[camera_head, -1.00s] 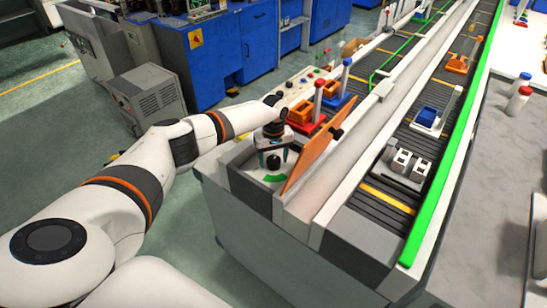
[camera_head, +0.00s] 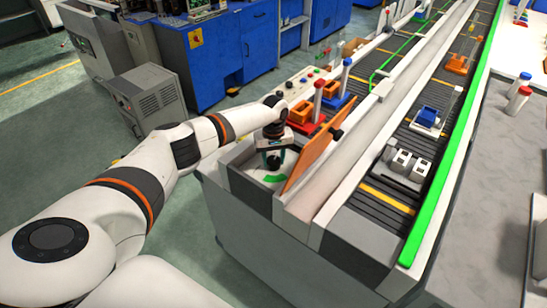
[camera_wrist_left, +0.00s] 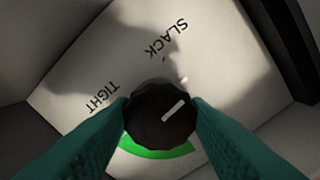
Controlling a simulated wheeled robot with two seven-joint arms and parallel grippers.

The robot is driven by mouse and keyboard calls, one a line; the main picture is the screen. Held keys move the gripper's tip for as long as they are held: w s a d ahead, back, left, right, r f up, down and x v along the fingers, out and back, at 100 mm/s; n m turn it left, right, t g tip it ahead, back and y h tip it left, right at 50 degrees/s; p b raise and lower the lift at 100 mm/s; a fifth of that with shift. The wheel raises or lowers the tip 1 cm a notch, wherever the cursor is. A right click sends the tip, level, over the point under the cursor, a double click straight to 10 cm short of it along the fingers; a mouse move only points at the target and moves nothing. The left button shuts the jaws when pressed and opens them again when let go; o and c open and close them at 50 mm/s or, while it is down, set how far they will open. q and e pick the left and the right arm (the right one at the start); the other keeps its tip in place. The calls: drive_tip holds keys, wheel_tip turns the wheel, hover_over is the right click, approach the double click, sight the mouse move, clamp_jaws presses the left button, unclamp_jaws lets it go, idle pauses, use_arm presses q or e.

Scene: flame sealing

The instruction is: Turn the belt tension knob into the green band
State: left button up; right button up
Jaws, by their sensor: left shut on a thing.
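The black belt tension knob (camera_wrist_left: 150,108) sits on a white dial plate in the left wrist view. Its white pointer line slants to the upper right, away from the green band (camera_wrist_left: 155,149) below the knob. The plate reads SLACK at the top and TIGHT at the left. My left gripper (camera_wrist_left: 160,115) has its teal fingers shut on the knob, one on each side. In the head view my left gripper (camera_head: 273,163) reaches down over the dial, with the green band (camera_head: 270,180) showing beneath it; the knob is mostly hidden there. My right gripper is not in view.
An orange hinged panel (camera_head: 310,158) stands tilted just right of the dial. Red (camera_head: 317,100) and blue-topped (camera_head: 346,76) posts stand behind it. The conveyor (camera_head: 385,190) with small fixtures runs along the right. Dark walls border the dial recess.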

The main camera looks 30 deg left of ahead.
use_arm(q)
drive_tip(key=m+p, duration=0.1)
drive_tip(key=m, duration=0.8)
drive_tip(key=shift+m, duration=0.3)
drive_tip(key=m, duration=0.3)
drive_tip(key=shift+m, duration=0.4)
drive_tip(key=m, duration=0.3)
drive_tip(key=shift+m, duration=0.3)
drive_tip(key=m, duration=0.3)
drive_tip(key=shift+m, duration=0.3)
drive_tip(key=m, duration=0.3)
drive_tip(key=shift+m+b, duration=0.3)
drive_tip(key=shift+b, duration=0.1)
drive_tip(key=shift+m, duration=1.9)
